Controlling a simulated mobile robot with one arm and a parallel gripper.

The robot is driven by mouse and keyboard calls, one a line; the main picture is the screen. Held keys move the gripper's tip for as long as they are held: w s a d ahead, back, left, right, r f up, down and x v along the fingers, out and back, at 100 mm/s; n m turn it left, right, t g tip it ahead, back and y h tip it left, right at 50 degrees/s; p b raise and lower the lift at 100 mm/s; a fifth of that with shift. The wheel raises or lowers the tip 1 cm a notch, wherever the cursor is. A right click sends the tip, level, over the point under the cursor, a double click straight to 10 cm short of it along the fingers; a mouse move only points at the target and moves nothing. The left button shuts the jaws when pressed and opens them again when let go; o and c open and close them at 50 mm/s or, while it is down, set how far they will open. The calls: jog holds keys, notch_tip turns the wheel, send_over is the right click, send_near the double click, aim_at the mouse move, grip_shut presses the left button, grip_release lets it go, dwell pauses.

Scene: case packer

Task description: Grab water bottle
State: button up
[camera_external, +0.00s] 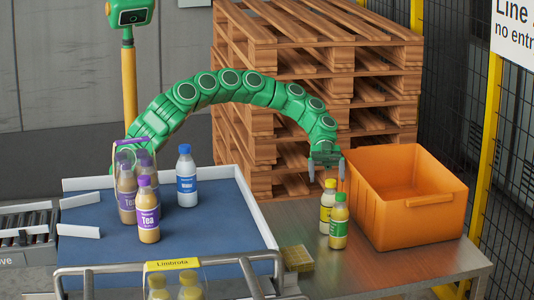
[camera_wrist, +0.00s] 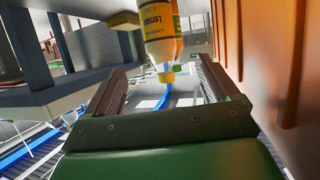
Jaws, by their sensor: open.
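The water bottle (camera_external: 187,180) is clear with a blue cap and a blue and white label. It stands upright on the blue tray surface (camera_external: 215,225), right of the tea bottles. My gripper (camera_external: 326,170) is open and empty, pointing down above the yellow-capped bottle (camera_external: 327,212) near the orange crate. It is well to the right of the water bottle. In the wrist view my open jaws (camera_wrist: 163,88) show a yellow-labelled lemon bottle (camera_wrist: 160,38) beyond them, with nothing visibly held. I cannot make out the water bottle clearly there.
Purple-capped tea bottles (camera_external: 148,215) with a purple carrier handle stand left of the water bottle. A green-capped bottle (camera_external: 339,228) stands on the metal table (camera_external: 385,272). The orange crate (camera_external: 415,215) looks empty. Wooden pallets (camera_external: 240,140) rise behind. The tray's front right is clear.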

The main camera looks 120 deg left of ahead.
jog(key=s+d+r+m+g, duration=0.1)
jog(key=s+d+r, duration=0.3)
jog(key=d, duration=0.6)
jog(key=s+d+r+m+g+h, duration=0.1)
jog(key=s+d+r, duration=0.3)
jog(key=d, duration=0.6)
jog(key=s+d+r+m+g+h, duration=0.1)
jog(key=s+d+r+m+g, duration=0.1)
jog(key=d, duration=0.8)
jog(key=shift+s+d+r+m+g, duration=0.15)
jog(key=shift+s+d+r+g, duration=0.1)
jog(key=shift+s+r, duration=0.55)
jog(key=shift+s+d+r+m+g, duration=0.2)
jog(key=shift+s+r, duration=0.3)
jog(key=shift+s, duration=0.55)
jog(key=g, duration=0.1)
send_near(181, 185)
jog(key=shift+s+d+f+m+g, duration=0.15)
jog(key=shift+d+f+m, duration=0.15)
jog(key=shift+d, duration=0.15)
jog(key=shift+w+d+f+m+g, duration=0.1)
jog(key=shift+d+f+m, duration=0.15)
jog(key=shift+d, duration=0.2)
jog(key=shift+w+r+x, duration=0.1)
jog(key=shift+w+x, duration=0.05)
jog(key=shift+x, duration=1.1)
jog(key=shift+w+r+x, duration=0.1)
jog(key=shift+x, duration=1.2)
